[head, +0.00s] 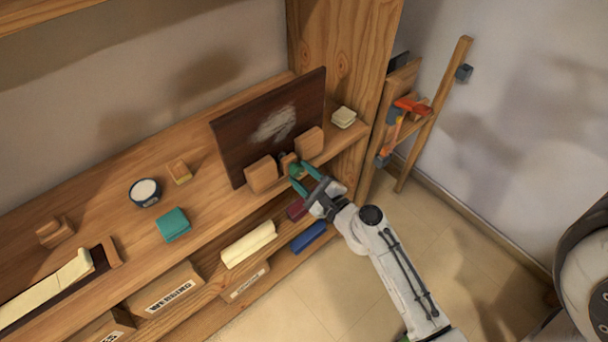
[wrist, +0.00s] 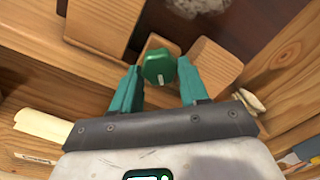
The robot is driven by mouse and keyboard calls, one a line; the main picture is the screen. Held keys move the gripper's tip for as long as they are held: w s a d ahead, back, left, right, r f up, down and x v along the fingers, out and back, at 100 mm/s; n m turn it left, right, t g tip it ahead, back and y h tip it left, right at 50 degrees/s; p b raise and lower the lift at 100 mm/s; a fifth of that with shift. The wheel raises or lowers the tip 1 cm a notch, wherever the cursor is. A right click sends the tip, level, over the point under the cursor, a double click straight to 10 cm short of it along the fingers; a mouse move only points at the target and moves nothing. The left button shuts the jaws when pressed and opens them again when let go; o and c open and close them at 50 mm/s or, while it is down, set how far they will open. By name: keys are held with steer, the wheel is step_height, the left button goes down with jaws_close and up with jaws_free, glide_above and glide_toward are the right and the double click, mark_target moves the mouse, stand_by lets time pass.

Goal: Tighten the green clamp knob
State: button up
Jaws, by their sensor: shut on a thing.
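The green clamp knob (wrist: 159,67) shows between my fingertips in the wrist view, with a pale mark on its face. In the head view the knob (head: 295,171) is small and partly hidden at the front of the clamp. My gripper (head: 301,172) reaches it from the right and front, and its teal fingers are shut on the knob, one on each side. The clamp's wooden blocks (head: 262,175) stand in front of a dark board (head: 262,135) with a pale scuffed patch. The wrist view shows wooden blocks (wrist: 211,66) on both sides of the knob.
On the bench (head: 110,190) are a dark jar with white contents (head: 145,192), a teal block (head: 173,225) and pale stacked pads (head: 343,117). Rolled cloths (head: 249,244) and boxes (head: 167,291) fill the shelf below. A wooden rack with tools (head: 408,108) stands at right.

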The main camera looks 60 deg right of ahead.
steer(key=shift+f, duration=0.1)
steer(key=o, duration=1)
steer(key=shift+s, duration=0.1)
steer(key=shift+s+a, duration=0.1)
steer(key=shift+s, duration=0.2)
steer(key=b+v, duration=0.4)
steer(key=v, duration=0.6)
